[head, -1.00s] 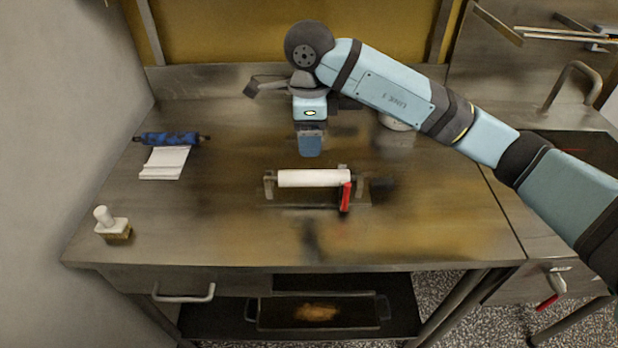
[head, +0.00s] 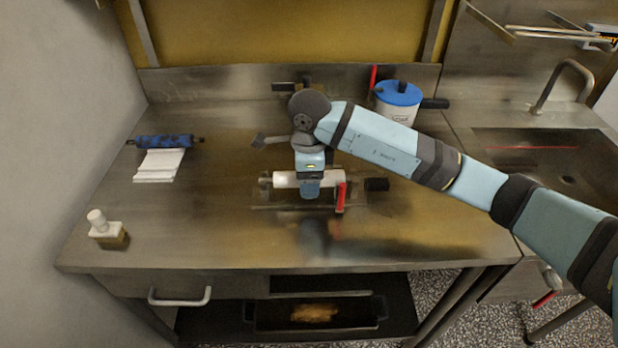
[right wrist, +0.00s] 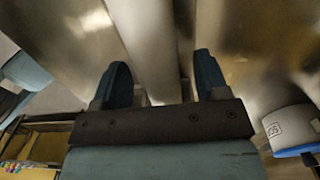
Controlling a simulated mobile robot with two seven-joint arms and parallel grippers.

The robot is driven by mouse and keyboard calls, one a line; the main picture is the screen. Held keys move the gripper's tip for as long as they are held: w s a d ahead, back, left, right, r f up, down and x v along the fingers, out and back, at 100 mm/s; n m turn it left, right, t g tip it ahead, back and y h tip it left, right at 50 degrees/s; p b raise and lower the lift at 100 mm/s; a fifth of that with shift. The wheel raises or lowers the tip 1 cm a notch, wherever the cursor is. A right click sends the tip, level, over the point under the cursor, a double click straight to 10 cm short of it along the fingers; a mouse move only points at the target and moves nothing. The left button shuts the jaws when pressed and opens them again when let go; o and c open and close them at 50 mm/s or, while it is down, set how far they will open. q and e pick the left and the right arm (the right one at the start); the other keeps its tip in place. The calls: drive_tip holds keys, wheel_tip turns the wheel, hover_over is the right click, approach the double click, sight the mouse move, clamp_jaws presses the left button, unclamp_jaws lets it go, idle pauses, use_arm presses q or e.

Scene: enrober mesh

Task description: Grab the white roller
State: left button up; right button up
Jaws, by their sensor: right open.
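The white roller (head: 287,179) lies level, left to right, in a metal stand on the steel table. A red handle (head: 341,197) is at its right end. My right gripper (head: 311,190) points down at the middle of the roller and hides part of it. In the right wrist view, the open fingers (right wrist: 161,74) stand on either side of the roller (right wrist: 151,40), with gaps showing between fingers and roller. How far down the fingers reach around it is hard to tell. My left gripper is not in view.
A blue roll with a white sheet (head: 160,163) lies at the table's left. A white stamp-like block (head: 107,230) stands at the front left. A white tub with a blue lid (head: 397,100) stands back right, beside the sink (head: 560,165). The table's front is clear.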

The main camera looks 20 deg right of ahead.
drive_tip(key=shift+r, duration=0.1)
drive_tip(key=c, duration=1.2)
drive_tip(key=shift+c, duration=0.2)
